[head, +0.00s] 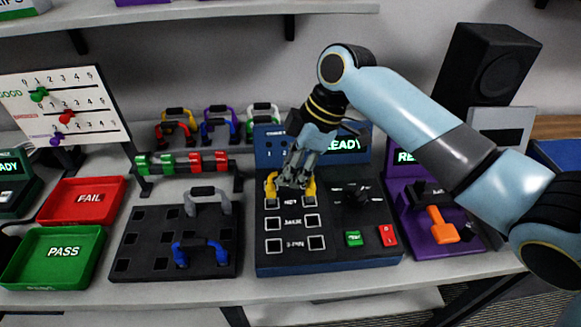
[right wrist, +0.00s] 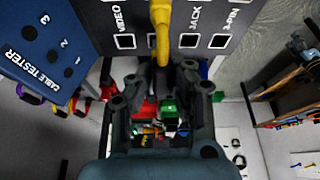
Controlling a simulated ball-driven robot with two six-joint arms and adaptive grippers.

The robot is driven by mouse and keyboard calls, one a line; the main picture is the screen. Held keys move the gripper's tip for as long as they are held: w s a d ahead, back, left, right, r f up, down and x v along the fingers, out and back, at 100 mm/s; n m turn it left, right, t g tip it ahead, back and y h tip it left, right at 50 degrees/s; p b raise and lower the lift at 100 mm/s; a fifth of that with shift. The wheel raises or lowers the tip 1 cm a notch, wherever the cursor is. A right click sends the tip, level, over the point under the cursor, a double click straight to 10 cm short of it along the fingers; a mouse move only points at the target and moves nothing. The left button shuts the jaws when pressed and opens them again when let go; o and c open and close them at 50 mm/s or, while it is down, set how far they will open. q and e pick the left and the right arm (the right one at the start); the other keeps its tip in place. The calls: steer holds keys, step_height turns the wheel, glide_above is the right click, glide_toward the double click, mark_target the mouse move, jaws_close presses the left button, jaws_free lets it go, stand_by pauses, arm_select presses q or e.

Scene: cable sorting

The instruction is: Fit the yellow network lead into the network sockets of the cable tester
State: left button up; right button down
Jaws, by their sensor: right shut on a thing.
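The cable tester (head: 330,255) stands in the middle of the bench, with READY lit on its back panel. Its sockets are in rows, with the NET row at the top left of its face. The yellow network lead (head: 271,186) arches over the NET row, one plug end at each NET socket. I cannot tell whether either plug is fully seated. My right gripper (head: 296,172) is shut on the lead's upper part. The lead also shows in the right wrist view (right wrist: 161,30), running up from between the fingers. My left gripper is not in view.
A black socket board (head: 150,240) with a grey and a blue lead lies left of the tester. Red FAIL (head: 85,198) and green PASS (head: 62,252) trays are further left. A purple unit (head: 440,235) stands to the right. Several coloured leads (head: 220,122) hang behind.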

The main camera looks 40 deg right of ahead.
steer(key=shift+f, duration=0.5)
stand_by(0.5)
steer(key=shift+f, duration=0.45)
stand_by(1.1)
steer(key=c, duration=0.6)
jaws_free()
step_height(320, 180, up, 3)
steer(key=p, duration=0.3)
steer(key=shift+r+p, duration=0.8)
steer(key=shift+r, duration=1.75)
